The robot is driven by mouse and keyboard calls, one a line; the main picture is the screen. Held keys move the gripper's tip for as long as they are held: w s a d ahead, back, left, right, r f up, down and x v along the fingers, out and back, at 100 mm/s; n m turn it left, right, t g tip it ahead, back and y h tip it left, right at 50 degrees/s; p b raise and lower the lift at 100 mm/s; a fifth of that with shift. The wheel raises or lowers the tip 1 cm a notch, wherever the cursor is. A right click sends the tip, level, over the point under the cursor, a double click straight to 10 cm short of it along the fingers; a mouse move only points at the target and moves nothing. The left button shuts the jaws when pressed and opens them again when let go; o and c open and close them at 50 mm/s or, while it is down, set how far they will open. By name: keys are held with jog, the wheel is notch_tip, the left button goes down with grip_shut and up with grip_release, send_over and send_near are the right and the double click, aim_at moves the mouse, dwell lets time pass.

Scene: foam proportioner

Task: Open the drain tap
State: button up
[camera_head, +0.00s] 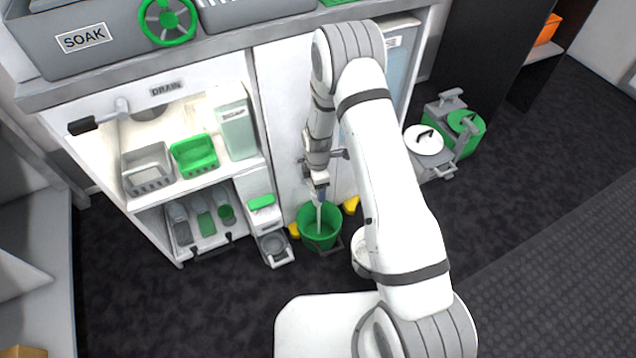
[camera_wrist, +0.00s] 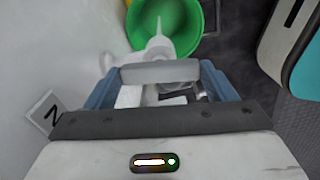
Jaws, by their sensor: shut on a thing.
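In the wrist view, my gripper (camera_wrist: 158,78) has its blue fingers on both sides of a pale grey crossbar (camera_wrist: 160,71), which looks like the handle of the drain tap. A white tapering spout (camera_wrist: 158,46) shows beyond the bar, over a green bucket (camera_wrist: 193,40). In the head view, my gripper (camera_head: 319,188) points down in front of the white cabinet, just above the green bucket (camera_head: 320,238) on the floor. A pale thin piece reaches down into the bucket. My arm and gripper hide most of the tap there, so the handle's angle is unclear.
A black-ended lever (camera_head: 85,125) sits by the DRAIN sign (camera_head: 166,90) at the left. Shelves hold a grey basket (camera_head: 150,170) and a green basket (camera_head: 195,155). Lidded containers (camera_head: 455,130) stand at the right. Dark floor right of them is open.

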jog(key=shift+w+d+n, duration=0.1)
jog(key=shift+w+n, duration=0.05)
jog(key=shift+n, duration=0.95)
jog(key=shift+r, duration=0.1)
jog(key=o, duration=1)
notch_tip(320, 180, up, 8)
jog(key=shift+f+p, duration=0.15)
jog(key=shift+p, duration=1.1)
